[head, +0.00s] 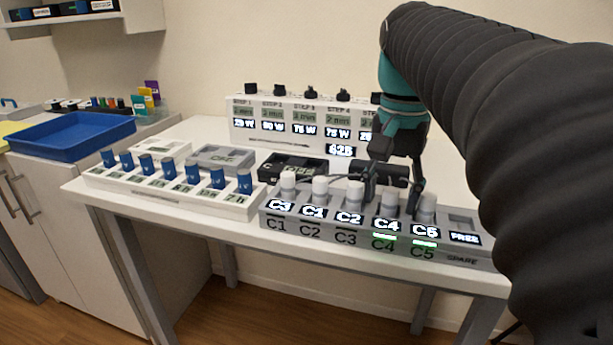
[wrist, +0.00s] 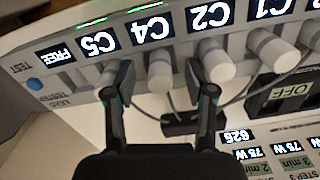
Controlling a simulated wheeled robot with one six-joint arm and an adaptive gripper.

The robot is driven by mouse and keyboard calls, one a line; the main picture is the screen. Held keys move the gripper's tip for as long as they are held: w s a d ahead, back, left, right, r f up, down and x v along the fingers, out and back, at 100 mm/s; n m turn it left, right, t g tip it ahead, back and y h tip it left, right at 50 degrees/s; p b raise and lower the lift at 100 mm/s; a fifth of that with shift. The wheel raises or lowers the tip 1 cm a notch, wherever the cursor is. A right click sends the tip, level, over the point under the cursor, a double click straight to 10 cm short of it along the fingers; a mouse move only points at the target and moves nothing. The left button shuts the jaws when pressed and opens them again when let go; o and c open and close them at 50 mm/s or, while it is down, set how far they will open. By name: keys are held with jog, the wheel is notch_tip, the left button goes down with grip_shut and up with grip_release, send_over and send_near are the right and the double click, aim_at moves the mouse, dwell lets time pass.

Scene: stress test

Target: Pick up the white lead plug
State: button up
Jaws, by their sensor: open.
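Several white lead plugs stand in a row in the grey rack (head: 470,252), behind displays C3, C1, C2, C4 and C5. The white plug at display C4 (head: 391,202) also shows in the wrist view (wrist: 160,72). My gripper (head: 392,190) is open, with one finger on each side of this plug. In the wrist view my gripper (wrist: 157,82) has its left finger between the C5 plug (wrist: 100,72) and the C4 plug, and its right finger beside the C2 plug (wrist: 215,65). I cannot tell whether either finger touches a plug.
A second rack with blue plugs (head: 193,171) stands on the left of the white table. A dark device (head: 285,168) and the step panel (head: 300,108) are behind. Cables run close to my fingers. The FREE slot (head: 465,222) at the right looks empty. A blue tray (head: 70,137) is far left.

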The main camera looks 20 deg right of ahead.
jog(key=shift+f, duration=0.2)
grip_shut()
jog(key=shift+r, duration=0.15)
